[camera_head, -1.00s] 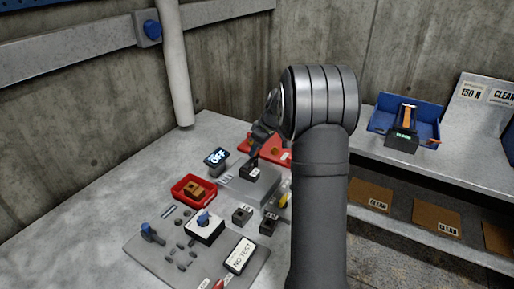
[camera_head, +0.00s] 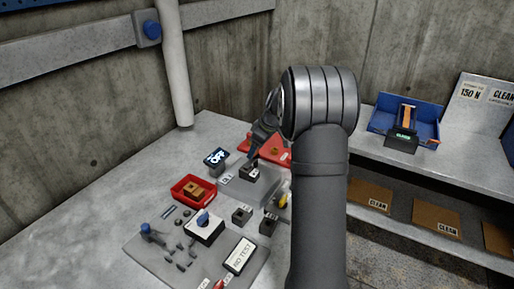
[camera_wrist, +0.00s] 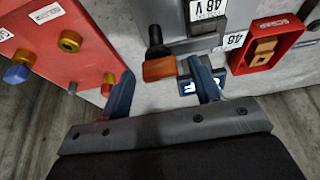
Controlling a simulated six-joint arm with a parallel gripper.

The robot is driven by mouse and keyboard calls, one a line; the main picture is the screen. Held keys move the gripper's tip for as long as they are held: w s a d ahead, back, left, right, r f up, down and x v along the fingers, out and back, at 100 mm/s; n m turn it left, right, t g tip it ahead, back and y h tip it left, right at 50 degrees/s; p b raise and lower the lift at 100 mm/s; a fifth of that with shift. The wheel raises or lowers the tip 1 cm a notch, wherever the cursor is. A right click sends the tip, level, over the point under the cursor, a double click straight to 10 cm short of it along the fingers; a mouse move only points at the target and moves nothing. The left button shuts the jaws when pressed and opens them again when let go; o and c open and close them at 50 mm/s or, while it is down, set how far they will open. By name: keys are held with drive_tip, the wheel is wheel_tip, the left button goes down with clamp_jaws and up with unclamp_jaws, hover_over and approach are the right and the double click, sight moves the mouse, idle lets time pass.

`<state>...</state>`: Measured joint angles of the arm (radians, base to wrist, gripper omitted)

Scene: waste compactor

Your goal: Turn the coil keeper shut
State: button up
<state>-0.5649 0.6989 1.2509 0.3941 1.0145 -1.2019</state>
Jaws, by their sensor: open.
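My gripper (camera_wrist: 161,72) is open in the wrist view, its two dark blue fingers spread apart. An orange-ended lever on a dark post (camera_wrist: 162,69), which looks like the coil keeper, lies across the gap between the fingertips. No clear contact shows. The lever sits at the edge of a grey unit (camera_wrist: 180,15) labelled 48 V. In the head view my gripper (camera_head: 255,159) points down at a small black block (camera_head: 249,173) on the grey unit; the lever cannot be made out there.
A display reading OFF (camera_head: 215,157) stands close by, partly behind the right finger in the wrist view (camera_wrist: 186,86). A red tray (camera_head: 183,190) holds an orange-brown block. A red plate (camera_wrist: 60,45) with brass fittings lies left in the wrist view. Small blocks and knobs crowd the front.

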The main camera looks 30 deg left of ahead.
drive_tip(key=v, duration=1.7)
drive_tip(key=shift+d+r, duration=0.15)
drive_tip(key=x, duration=1.7)
drive_tip(key=shift+f, duration=0.2)
